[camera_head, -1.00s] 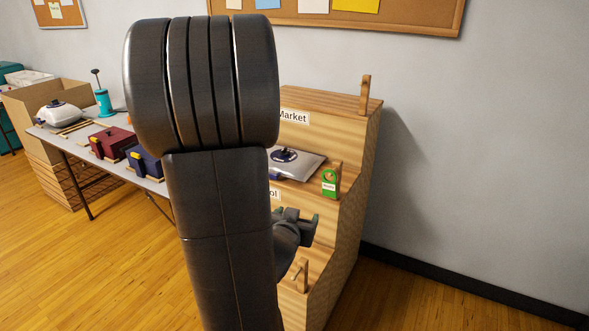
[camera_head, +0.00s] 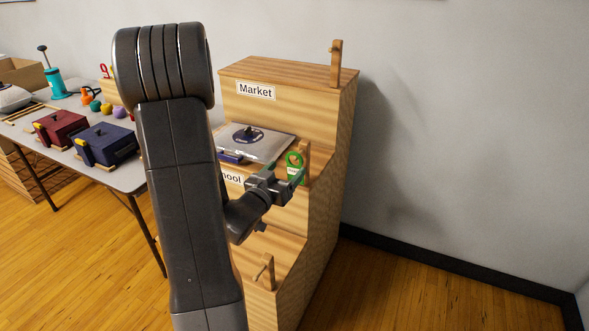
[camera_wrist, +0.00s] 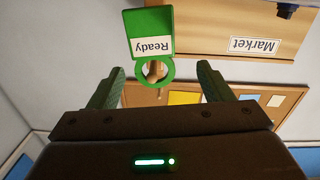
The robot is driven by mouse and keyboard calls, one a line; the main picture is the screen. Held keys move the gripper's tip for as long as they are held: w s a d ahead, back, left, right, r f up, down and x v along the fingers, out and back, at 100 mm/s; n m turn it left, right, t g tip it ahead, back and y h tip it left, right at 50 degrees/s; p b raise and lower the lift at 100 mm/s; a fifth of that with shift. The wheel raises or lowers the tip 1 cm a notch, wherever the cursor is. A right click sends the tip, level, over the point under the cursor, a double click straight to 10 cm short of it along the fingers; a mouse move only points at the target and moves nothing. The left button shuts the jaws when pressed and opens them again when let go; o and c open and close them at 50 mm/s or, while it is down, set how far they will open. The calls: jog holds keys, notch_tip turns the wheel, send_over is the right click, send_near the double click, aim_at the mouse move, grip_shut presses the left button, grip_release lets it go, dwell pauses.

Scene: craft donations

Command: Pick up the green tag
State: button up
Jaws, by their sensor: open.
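The green tag (camera_head: 294,163) hangs by its ring on a wooden peg (camera_head: 305,160) at the right side of the middle step of the wooden stepped stand. In the wrist view the tag (camera_wrist: 148,37) shows upside down with a white "Ready" label, its ring around the peg. My gripper (camera_head: 282,176) is just in front of and below the tag in the head view. In the wrist view its two fingers (camera_wrist: 160,88) are apart, with the tag's ring between and just beyond their tips. Nothing is held.
A silver-lidded case (camera_head: 255,143) sits on the step left of the tag. The stand's top step (camera_head: 285,70) has the "Market" sign and an empty peg (camera_head: 336,62); a lower peg (camera_head: 265,270) is empty. A table (camera_head: 125,176) with red and blue boxes stands left.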

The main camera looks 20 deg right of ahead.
aim_at(298, 157)
jog(key=x, duration=0.6)
jog(key=shift+d+f+p, duration=0.25)
jog(key=shift+d+p, duration=0.05)
jog(key=shift+d, duration=0.15)
jog(key=shift+s, duration=0.15)
jog(key=c, duration=1.1)
jog(key=shift+r, duration=0.1)
jog(key=shift+r, duration=0.8)
jog(key=b+v, duration=0.1)
jog(key=v, duration=1.7)
jog(key=shift+s+f, duration=0.1)
jog(key=shift+f, duration=0.05)
